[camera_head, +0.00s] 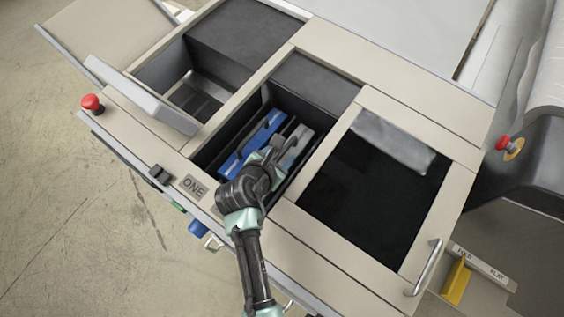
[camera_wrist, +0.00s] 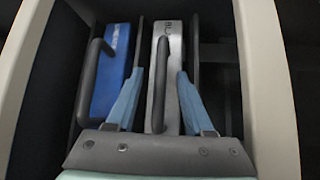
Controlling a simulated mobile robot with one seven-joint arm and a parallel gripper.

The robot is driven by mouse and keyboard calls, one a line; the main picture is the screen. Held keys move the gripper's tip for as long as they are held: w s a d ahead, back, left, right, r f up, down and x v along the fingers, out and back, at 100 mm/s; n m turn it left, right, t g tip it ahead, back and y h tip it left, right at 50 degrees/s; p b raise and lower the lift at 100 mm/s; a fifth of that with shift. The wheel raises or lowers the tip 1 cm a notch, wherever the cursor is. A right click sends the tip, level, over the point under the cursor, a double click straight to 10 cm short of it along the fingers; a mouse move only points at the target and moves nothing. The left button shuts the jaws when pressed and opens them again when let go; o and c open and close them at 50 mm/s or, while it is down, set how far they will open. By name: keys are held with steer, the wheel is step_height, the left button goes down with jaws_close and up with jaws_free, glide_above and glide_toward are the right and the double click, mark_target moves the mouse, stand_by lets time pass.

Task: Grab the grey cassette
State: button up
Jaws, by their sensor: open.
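The grey cassette (camera_wrist: 174,45) stands in a slot of the open middle bay, with a dark handle (camera_wrist: 158,85) along its near side. In the head view the grey cassette (camera_head: 297,140) is partly hidden by my gripper (camera_head: 276,152). In the wrist view my gripper (camera_wrist: 156,100) is open, its two blue-grey fingers on either side of the handle and apart from it. A blue cassette (camera_head: 252,142) stands in the slot to the left; it also shows in the wrist view (camera_wrist: 112,70) with its own dark handle.
Dark divider plates stand close beside the cassettes. The bay's beige frame (camera_wrist: 262,80) borders the right side. A bay with a raised lid (camera_head: 140,92) lies left, and a dark glass window (camera_head: 375,190) lies right. Red buttons (camera_head: 92,103) and a metal handle (camera_head: 424,268) stick out.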

jaws_close()
stand_by(0.9)
steer(key=shift+w, duration=0.1)
stand_by(0.4)
